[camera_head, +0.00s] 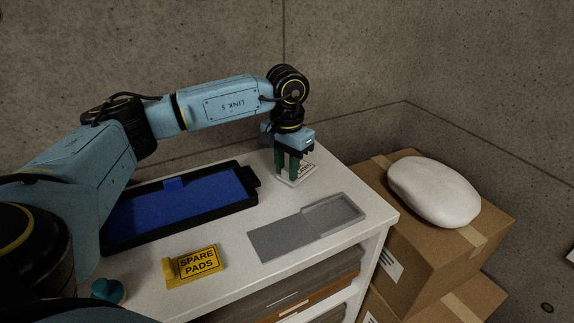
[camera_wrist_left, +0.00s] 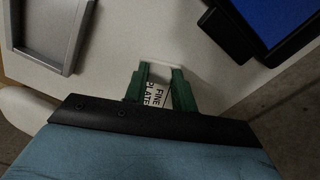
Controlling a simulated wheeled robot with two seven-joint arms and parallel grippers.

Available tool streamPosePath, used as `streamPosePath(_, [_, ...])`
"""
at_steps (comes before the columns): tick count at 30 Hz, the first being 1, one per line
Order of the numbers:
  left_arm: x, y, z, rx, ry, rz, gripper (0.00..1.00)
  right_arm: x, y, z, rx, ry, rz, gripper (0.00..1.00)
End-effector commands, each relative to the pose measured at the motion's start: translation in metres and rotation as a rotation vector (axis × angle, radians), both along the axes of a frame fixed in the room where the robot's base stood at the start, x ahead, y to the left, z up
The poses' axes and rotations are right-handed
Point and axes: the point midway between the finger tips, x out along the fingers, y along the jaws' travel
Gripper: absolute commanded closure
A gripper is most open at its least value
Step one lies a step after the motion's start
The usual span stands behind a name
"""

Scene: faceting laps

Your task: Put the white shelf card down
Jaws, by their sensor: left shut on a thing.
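The white shelf card (camera_head: 303,174) with black print is at the far right part of the white table top. In the left wrist view the card (camera_wrist_left: 158,94) shows between the green fingers, with "FINE" and "PLATE" readable. My left gripper (camera_head: 288,178) points down and is shut on the card. The card is at or just above the table surface; I cannot tell whether it touches. The fingers hide part of it. My left gripper also shows in the left wrist view (camera_wrist_left: 163,90). My right gripper is not in view.
A black tray with a blue inside (camera_head: 215,213) lies left of the card. A grey shallow tray (camera_head: 290,237) lies in front. Cardboard boxes (camera_head: 415,245) with a white bag (camera_head: 433,190) stand right of the table.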

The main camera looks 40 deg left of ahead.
Motion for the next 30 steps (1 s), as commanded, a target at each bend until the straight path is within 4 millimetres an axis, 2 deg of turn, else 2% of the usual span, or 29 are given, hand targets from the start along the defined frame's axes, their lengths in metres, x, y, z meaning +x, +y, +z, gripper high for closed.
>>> streamPosePath(11, [0.000, 0.000, -0.007, -0.001, -0.001, 0.000, 0.95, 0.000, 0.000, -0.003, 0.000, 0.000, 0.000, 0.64])
streamPosePath(12, [0.000, 0.000, -0.007, -0.001, -0.001, 0.000, 0.71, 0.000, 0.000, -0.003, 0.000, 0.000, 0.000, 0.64])
streamPosePath(17, [0.000, 0.000, -0.006, -0.001, -0.001, 0.000, 0.52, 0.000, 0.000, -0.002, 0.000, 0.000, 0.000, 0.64])
streamPosePath(26, [0.000, 0.000, -0.004, -0.001, -0.002, 0.000, 0.52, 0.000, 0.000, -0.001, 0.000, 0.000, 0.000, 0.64])
streamPosePath(30, [0.001, 0.000, 0.009, -0.002, -0.006, 0.000, 0.52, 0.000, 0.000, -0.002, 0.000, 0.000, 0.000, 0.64])
